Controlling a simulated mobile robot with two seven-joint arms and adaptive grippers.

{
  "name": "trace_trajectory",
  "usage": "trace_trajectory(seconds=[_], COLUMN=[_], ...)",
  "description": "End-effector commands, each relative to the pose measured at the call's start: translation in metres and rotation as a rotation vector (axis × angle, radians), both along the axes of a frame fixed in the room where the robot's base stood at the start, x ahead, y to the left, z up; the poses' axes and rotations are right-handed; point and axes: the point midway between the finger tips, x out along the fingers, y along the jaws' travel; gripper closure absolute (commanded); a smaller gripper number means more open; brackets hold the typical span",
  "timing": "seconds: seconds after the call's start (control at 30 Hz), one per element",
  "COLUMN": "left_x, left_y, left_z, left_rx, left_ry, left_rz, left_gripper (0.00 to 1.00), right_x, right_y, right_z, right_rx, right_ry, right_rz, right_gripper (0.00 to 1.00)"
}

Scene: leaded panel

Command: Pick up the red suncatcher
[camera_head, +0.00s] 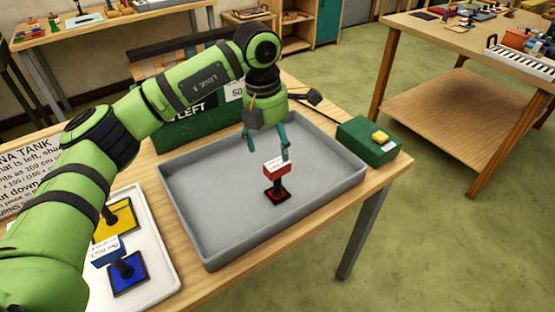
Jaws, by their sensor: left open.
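The red suncatcher (277,194) is in the grey tray (215,243). It has a small black-edged red square at the bottom, a short black stem, and a red block with a white top above it. My left gripper (267,156) is open and empty, pointing down just above the suncatcher. One finger is left of the red block; the other is close to its top right, and I cannot tell if it touches. My right gripper is not in view.
A white tray (165,288) at the lower left holds a yellow piece (115,221) and a blue piece (128,283). A green box with a yellow button (380,137) stands at the grey tray's right. A dark green box (183,132) stands behind. Most of the grey tray is clear.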

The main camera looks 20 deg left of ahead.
Motion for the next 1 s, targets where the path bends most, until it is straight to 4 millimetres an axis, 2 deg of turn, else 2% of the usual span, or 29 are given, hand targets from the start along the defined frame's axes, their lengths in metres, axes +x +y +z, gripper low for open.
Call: trace_trajectory(seconds=[0.07, 0.13, 0.17, 0.3, 0.4, 0.43, 0.53, 0.6, 0.7, 0.83, 0.87, 0.9, 0.97, 1.0], left_x=[0.000, 0.001, 0.001, 0.004, 0.008, 0.009, 0.010, 0.010, 0.011, 0.011, 0.011, 0.011, 0.011, 0.011], left_y=[0.000, 0.000, -0.001, -0.001, -0.002, -0.002, -0.003, -0.003, -0.003, -0.004, -0.004, -0.004, -0.004, -0.004], left_z=[-0.004, -0.010, -0.013, -0.028, -0.043, -0.048, -0.061, -0.066, -0.069, -0.069, -0.069, -0.069, -0.069, -0.069], left_rx=[0.004, 0.003, 0.003, 0.001, 0.001, 0.001, 0.000, 0.001, 0.000, 0.000, 0.000, -0.001, -0.001, -0.001], left_ry=[0.003, 0.004, 0.004, 0.005, 0.007, 0.005, 0.003, 0.002, 0.000, 0.000, 0.000, 0.000, 0.000, 0.000], left_rz=[-0.001, -0.001, -0.001, 0.001, 0.000, 0.000, -0.002, -0.002, -0.003, -0.003, -0.003, -0.003, -0.003, -0.003], left_gripper=[0.24, 0.24, 0.24, 0.24, 0.24, 0.24, 0.24, 0.24, 0.24, 0.24, 0.32, 0.48, 0.72, 0.88], right_x=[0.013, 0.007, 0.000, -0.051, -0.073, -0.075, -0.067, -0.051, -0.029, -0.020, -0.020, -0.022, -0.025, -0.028], right_y=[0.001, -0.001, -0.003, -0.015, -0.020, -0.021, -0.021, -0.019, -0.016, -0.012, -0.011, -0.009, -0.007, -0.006], right_z=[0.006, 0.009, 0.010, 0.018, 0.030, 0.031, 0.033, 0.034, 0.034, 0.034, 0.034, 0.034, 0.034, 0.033], right_rx=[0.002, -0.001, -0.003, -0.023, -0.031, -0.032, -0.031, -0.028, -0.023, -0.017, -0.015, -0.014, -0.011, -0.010], right_ry=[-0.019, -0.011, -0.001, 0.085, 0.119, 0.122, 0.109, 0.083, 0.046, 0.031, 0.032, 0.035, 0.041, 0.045], right_rz=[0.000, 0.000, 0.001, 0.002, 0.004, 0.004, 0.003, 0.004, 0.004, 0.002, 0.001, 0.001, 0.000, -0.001], right_gripper=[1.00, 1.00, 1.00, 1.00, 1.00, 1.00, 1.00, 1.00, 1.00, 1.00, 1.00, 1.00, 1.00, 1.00])
